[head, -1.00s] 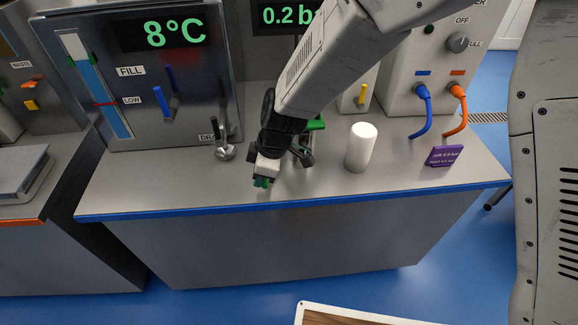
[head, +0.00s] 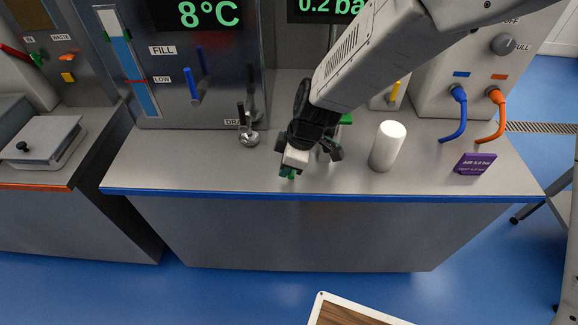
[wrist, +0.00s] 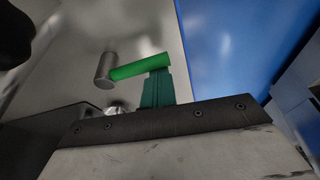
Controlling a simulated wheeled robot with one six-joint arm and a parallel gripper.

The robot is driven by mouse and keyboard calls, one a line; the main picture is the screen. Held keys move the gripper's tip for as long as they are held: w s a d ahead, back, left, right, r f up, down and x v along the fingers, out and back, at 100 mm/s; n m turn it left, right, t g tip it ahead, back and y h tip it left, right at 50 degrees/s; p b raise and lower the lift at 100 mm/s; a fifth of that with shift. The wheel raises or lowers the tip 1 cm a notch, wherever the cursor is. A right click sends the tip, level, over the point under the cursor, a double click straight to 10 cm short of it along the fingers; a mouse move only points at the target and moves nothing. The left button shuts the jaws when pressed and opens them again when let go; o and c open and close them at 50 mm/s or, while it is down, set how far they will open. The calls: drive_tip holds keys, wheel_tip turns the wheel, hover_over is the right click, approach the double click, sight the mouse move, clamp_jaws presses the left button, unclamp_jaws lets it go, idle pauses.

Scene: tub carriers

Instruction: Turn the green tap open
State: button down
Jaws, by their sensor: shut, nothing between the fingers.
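The green tap shows in the wrist view as a bright green lever (wrist: 140,67) on a round metal post (wrist: 104,71). In the head view only a small green part of it (head: 346,119) shows behind my gripper; the rest is hidden. My gripper (head: 288,173) is low over the steel counter, pointing down, shut and empty. Its dark green fingertips (wrist: 157,87) lie across the lever's right part in the wrist view, close beside it. I cannot tell whether they touch it.
A white cylinder (head: 388,146) stands on the counter (head: 190,167) just right of my gripper. A metal drain tap (head: 249,136) is to the left. The counter's front strip is clear.

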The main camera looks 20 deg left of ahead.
drive_tip(key=v, duration=1)
drive_tip(key=s+d+r+m+h, duration=0.1)
drive_tip(key=s+d+r+m, duration=0.4)
drive_tip(key=d, duration=0.9)
drive_tip(key=s+d+r+m+t+h, duration=0.1)
drive_tip(key=s+d+r+m, duration=0.4)
drive_tip(key=d+m, duration=0.4)
drive_tip(key=s+d+r+m+t+h, duration=0.1)
drive_tip(key=s+d+r+m, duration=0.4)
drive_tip(key=d, duration=1.4)
drive_tip(key=shift+s+m, duration=0.5)
drive_tip(key=shift+m, duration=0.4)
